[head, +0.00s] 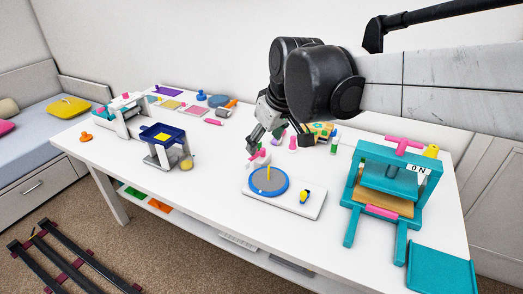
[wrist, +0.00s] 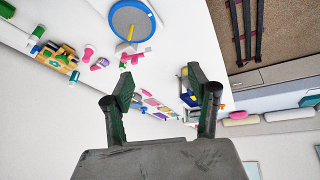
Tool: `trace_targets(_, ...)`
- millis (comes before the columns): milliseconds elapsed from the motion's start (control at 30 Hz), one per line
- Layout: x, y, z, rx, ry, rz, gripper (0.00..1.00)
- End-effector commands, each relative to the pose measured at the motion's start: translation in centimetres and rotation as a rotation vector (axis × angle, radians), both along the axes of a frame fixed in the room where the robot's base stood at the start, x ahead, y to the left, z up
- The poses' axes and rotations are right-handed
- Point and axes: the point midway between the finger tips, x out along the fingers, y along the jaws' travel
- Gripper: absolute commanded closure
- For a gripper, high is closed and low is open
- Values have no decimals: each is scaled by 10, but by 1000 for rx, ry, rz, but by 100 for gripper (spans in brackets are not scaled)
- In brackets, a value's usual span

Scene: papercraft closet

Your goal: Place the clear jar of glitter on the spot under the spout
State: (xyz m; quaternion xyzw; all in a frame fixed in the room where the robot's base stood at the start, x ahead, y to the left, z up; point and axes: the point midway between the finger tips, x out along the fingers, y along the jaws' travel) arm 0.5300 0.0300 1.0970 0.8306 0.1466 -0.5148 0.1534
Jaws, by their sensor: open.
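A small round yellow-filled container (head: 187,162), which looks like the clear jar of glitter, stands at the front right foot of a blue-topped stand (head: 158,133) on the white table. The stand has grey legs and a yellow square on top. I cannot make out a spout or a marked spot clearly. My gripper (head: 262,143) is open and empty over the middle of the table, well to the right of the container. Its two spread fingers also show in the wrist view (wrist: 165,92). There the stand (wrist: 186,88) is partly hidden behind one finger.
A pink-and-white piece (head: 260,158) is close below my gripper. A blue-rimmed grey disc (head: 268,181) on a white board lies in front, and a teal press (head: 388,185) stands at right. Small stamps and coloured pads line the back. The table front between stand and board is clear.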

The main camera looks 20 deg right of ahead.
Motion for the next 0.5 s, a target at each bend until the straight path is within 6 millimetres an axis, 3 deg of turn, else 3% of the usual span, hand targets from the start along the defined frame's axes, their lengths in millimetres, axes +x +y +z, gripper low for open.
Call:
trace_targets(33,-17,-3,-1,8,-11,-31,45)
trace_targets(200,-65,-12,-9,40,-52,-146,45)
trace_targets(500,-136,-25,-39,107,-124,-330,45)
